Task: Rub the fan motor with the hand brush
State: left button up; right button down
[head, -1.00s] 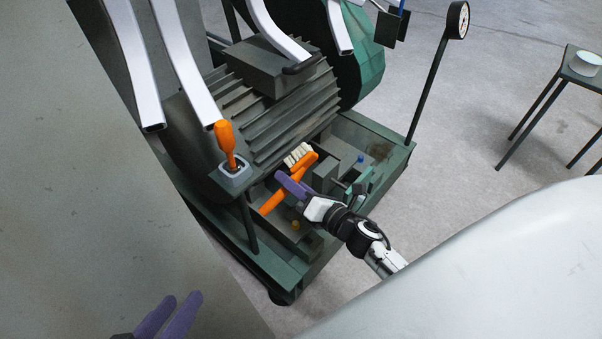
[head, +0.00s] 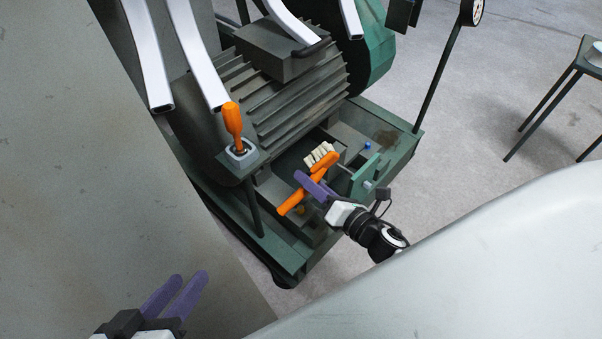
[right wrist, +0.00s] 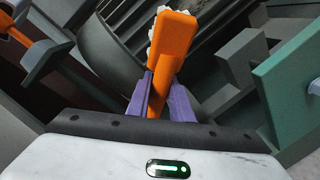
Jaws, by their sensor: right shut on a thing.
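The fan motor (head: 285,95) is the grey finned body on the green machine, in the upper middle of the head view. My right gripper (head: 308,187) is shut on the orange handle of the hand brush (head: 322,166). The brush's pale bristles face up and toward the motor, below its fins and apart from them as far as the head view shows. In the right wrist view the orange brush (right wrist: 173,50) stands up between the purple fingers (right wrist: 162,98), with the finned motor behind it. My left gripper (head: 175,298) is open and empty at the lower left.
An orange-handled lever (head: 233,125) stands left of the brush. White bent tubes (head: 195,55) hang in front of the motor. A green bracket (head: 366,178) and the green base rim (head: 405,147) lie right of my right gripper. A gauge on a post (head: 440,75) stands farther right.

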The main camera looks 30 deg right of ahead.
jog(key=shift+s+d, duration=0.2)
jog(key=shift+s, duration=0.4)
jog(key=shift+f+v, duration=0.2)
jog(key=shift+v, duration=1.25)
jog(key=shift+d, duration=0.2)
